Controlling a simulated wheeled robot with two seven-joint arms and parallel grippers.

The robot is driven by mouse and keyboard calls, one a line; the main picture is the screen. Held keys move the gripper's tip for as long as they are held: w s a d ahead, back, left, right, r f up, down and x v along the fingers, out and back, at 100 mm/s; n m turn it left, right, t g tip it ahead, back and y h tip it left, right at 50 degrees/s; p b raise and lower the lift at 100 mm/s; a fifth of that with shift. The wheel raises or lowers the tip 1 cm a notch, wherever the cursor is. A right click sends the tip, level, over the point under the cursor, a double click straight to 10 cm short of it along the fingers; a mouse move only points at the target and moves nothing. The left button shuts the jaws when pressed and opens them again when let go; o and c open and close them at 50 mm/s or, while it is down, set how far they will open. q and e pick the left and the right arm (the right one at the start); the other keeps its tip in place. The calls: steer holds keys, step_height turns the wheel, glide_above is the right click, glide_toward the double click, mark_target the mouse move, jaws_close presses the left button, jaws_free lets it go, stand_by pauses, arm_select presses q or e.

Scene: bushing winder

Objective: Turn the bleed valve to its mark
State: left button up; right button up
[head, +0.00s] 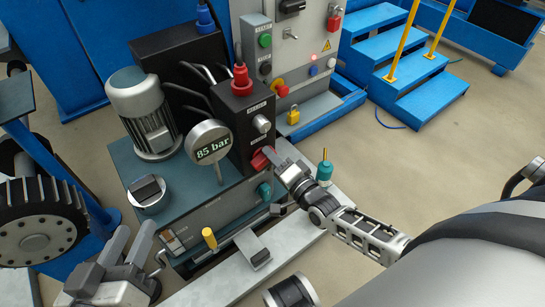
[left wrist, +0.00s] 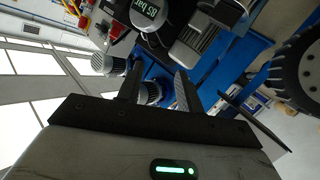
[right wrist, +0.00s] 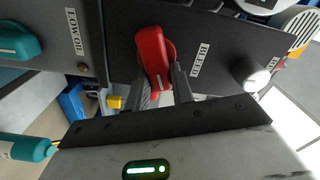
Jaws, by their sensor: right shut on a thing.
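The bleed valve's red handle (head: 260,160) is on the front of the black block, below the gauge's level. In the right wrist view the handle (right wrist: 152,52) stands nearly upright, slightly tilted, beside the BLEED label (right wrist: 200,60). A short pale line shows near its lower end; I cannot make out a separate mark on the panel. My right gripper (head: 274,156) is shut on the handle, its fingers (right wrist: 164,80) on either side of the lower end. My left gripper (head: 131,240) is open and empty at the lower left, away from the valve.
A gauge (head: 209,143) reads 85 bar. A silver knob (right wrist: 250,76) is beside the BLEED label, and a teal LOW OIL valve (right wrist: 18,42) is on the other side. A motor (head: 142,105), a yellow-handled part (head: 209,238) and a teal bottle (head: 324,170) stand nearby.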

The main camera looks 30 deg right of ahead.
arm_select(q)
steer(key=shift+w+d+r+t+h+b, duration=0.2)
steer(key=shift+r+t+h+b, duration=0.1)
steer(key=shift+r+b, duration=0.2)
arm_select(e)
steer(key=m, duration=0.4)
steer(key=shift+f, duration=0.35)
arm_select(q)
steer(key=shift+r+n, duration=0.1)
steer(key=shift+n, duration=0.2)
arm_select(e)
steer(key=shift+m, duration=0.3)
steer(key=o, duration=1)
